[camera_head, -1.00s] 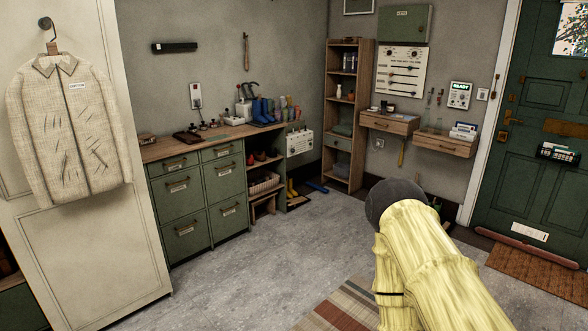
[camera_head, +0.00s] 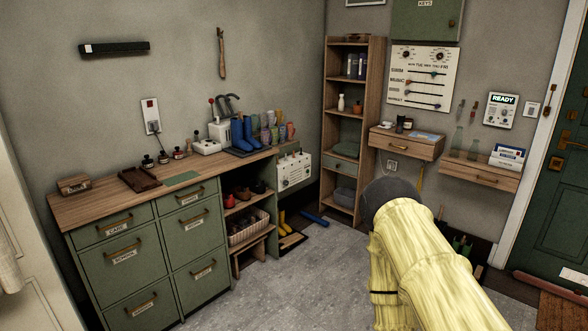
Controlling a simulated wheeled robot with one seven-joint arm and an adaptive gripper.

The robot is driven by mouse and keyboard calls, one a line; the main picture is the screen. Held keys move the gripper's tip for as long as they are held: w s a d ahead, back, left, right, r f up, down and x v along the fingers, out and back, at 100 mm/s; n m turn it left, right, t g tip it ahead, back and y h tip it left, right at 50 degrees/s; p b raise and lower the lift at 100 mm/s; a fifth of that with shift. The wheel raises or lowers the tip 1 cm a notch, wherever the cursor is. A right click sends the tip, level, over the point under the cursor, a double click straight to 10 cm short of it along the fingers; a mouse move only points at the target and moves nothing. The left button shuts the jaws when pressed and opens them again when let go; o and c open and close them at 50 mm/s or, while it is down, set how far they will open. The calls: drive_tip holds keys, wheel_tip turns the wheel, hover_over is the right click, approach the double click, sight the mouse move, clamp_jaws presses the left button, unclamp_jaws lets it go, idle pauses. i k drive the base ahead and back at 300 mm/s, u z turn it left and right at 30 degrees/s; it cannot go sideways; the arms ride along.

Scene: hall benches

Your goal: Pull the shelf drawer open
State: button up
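A tall wooden shelf unit (camera_head: 330,132) stands in the back corner. It has a grey-green drawer front (camera_head: 345,166) with a small knob below its middle, and this looks shut. To its right, two wooden wall shelves with drawer fronts hang on the wall: the left one (camera_head: 402,146) and the lower right one (camera_head: 480,177). Both look shut. Which one the task means, I cannot tell. My arm, in a yellow sleeve with a dark rounded end, rises from the lower right, well in front of the shelves. My gripper is not in view.
A green cabinet (camera_head: 130,265) with a wooden top runs along the left wall, with boots and a basket (camera_head: 250,228) in its open bays. A green door (camera_head: 565,200) and a mat stand at the right.

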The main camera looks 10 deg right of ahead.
sight(424, 152)
drive_tip(key=z, duration=0.15)
drive_tip(key=i, duration=2.25)
drive_tip(key=z, duration=0.3)
drive_tip(key=i, duration=2.1)
drive_tip(key=z, duration=0.1)
